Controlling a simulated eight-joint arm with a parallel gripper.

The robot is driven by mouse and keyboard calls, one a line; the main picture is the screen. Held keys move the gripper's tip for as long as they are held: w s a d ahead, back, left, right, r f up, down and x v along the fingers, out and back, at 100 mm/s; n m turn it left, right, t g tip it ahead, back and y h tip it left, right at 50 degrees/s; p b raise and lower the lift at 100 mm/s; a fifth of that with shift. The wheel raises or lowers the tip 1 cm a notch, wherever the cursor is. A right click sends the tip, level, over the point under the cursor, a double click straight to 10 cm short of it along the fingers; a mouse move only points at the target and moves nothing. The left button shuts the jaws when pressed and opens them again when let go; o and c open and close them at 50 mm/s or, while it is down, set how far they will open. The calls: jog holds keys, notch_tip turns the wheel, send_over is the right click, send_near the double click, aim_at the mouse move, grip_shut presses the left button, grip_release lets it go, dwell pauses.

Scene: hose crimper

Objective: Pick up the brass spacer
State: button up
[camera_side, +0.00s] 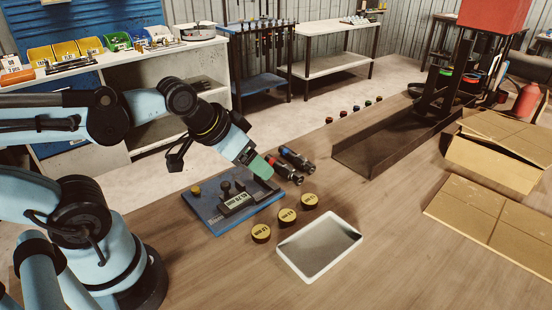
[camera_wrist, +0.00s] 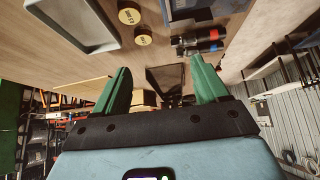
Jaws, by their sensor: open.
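Three round brass-coloured discs with dark labels stand in a slanting row on the wooden table: a near one (camera_side: 261,233), a middle one (camera_side: 287,216) and a far one (camera_side: 309,201). A small brass-yellow piece (camera_side: 196,190) sits at the left corner of a blue plate fixture. I cannot tell which of these is the brass spacer. My gripper (camera_side: 263,168) is above the table, over the blue plate's far right end and apart from the discs. In the wrist view my gripper (camera_wrist: 163,82) has its green fingers spread with nothing between them. Two discs (camera_wrist: 129,14) (camera_wrist: 143,36) show at the top there.
The blue plate (camera_side: 213,222) carries a labelled black block with a knob. Two dark fittings with red and blue bands (camera_side: 297,160) lie close to my gripper. A white-rimmed tray (camera_side: 296,270) lies right of the discs. A dark channel (camera_side: 372,158) and cardboard boxes (camera_side: 500,140) stand farther right.

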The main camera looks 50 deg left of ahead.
jog(key=m+g+h, duration=0.1)
jog(key=m+g, duration=0.5)
jog(key=m, duration=0.3)
send_near(287, 215)
jog(key=shift+w+d+f, duration=0.1)
jog(key=shift+d+f, duration=0.05)
jog(key=shift+f, duration=1.2)
jog(key=shift+w+d+f, duration=0.1)
jog(key=shift+w+f, duration=0.05)
jog(key=shift+f, duration=1.2)
jog(key=shift+w+d+f, duration=0.1)
jog(key=shift+d+f, duration=0.05)
jog(key=shift+f, duration=1.2)
jog(key=c, duration=1.3)
